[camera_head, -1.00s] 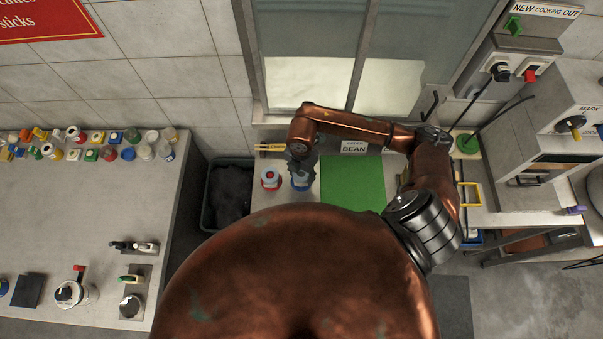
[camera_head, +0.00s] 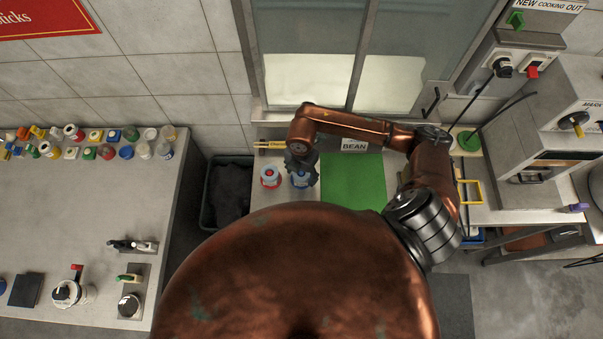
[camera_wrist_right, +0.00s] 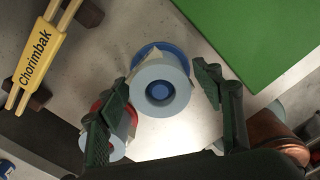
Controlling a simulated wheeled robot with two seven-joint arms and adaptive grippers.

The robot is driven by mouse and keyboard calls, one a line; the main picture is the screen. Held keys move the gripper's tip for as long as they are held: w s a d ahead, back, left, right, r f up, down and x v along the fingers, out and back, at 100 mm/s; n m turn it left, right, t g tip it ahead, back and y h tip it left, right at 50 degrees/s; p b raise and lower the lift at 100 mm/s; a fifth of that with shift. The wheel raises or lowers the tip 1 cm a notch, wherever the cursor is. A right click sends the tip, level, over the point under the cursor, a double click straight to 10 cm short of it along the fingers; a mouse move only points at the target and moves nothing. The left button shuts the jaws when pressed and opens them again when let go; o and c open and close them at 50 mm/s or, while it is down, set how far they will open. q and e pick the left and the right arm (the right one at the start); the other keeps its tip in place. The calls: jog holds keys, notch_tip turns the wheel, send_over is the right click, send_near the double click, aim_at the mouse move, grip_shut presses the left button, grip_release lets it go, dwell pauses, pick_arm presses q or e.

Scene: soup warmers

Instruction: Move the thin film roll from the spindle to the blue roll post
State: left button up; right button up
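In the right wrist view a pale blue-white roll (camera_wrist_right: 142,84) sits around the blue post (camera_wrist_right: 158,91), whose blue base shows behind it. My right gripper (camera_wrist_right: 162,80) is open, with one dark green finger on each side of this roll and a visible gap to it on the right. In the head view the right gripper (camera_head: 301,161) hangs over the roll on the blue post (camera_head: 301,180). A second pale roll (camera_wrist_right: 117,148) is on a red-based post to the left, partly behind the left finger. My left gripper is not in view.
A green mat (camera_head: 353,182) lies right of the posts, with a BEAN sign (camera_head: 354,145) behind it. Yellow Chorimbak tongs (camera_wrist_right: 38,58) lie left. A dark bin (camera_head: 228,195) stands left of this counter. Several small containers line the far-left counter.

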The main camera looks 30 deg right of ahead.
notch_tip(320, 180, up, 11)
jog(key=shift+w+r, duration=0.1)
jog(key=shift+r, duration=0.4)
dwell(1.1)
